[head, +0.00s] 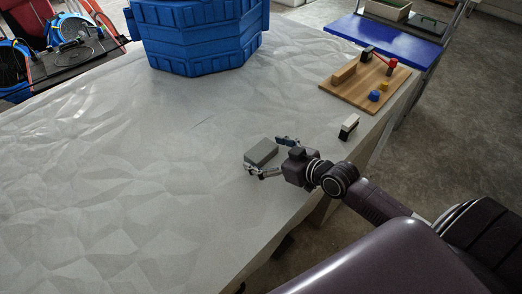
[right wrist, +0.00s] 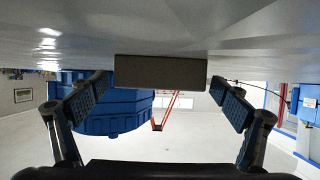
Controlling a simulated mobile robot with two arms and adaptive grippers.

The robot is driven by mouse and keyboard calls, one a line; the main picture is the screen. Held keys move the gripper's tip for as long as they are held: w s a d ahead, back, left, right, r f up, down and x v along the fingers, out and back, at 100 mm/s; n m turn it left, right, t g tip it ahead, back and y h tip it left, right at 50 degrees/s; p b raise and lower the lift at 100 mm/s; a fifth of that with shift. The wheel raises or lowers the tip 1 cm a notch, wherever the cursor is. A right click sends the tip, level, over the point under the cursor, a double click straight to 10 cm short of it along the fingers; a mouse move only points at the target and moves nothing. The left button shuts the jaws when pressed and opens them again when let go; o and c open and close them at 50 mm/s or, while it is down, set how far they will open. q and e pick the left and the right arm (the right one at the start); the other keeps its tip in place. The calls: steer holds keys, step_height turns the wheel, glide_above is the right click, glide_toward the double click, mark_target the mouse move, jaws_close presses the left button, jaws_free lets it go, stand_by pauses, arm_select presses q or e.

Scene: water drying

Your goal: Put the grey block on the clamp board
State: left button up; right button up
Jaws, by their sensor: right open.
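The grey block (head: 261,152) lies on the pale, crinkled covering of the table. My right gripper (head: 265,155) is open, with its fingers on either side of the block. In the right wrist view the dark block (right wrist: 160,71) sits between the open fingers (right wrist: 161,84), with a visible gap on each side. The clamp board (head: 348,94) is a wooden board near the table's right edge. It carries a red and black clamp, a wooden bar, and small yellow and blue pieces. My left gripper is not in view.
A small black and white block (head: 349,127) stands between my right gripper and the board, near the table edge. A large blue container (head: 200,40) stands at the back. A blue surface (head: 385,40) lies beyond the board. The table's left and middle are clear.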

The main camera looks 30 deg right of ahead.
steer(key=shift+w+a+f, duration=0.2)
steer(key=shift+w+f, duration=0.1)
steer(key=shift+w, duration=0.3)
steer(key=shift+c, duration=0.2)
steer(key=c, duration=1.4)
steer(key=shift+r, duration=0.1)
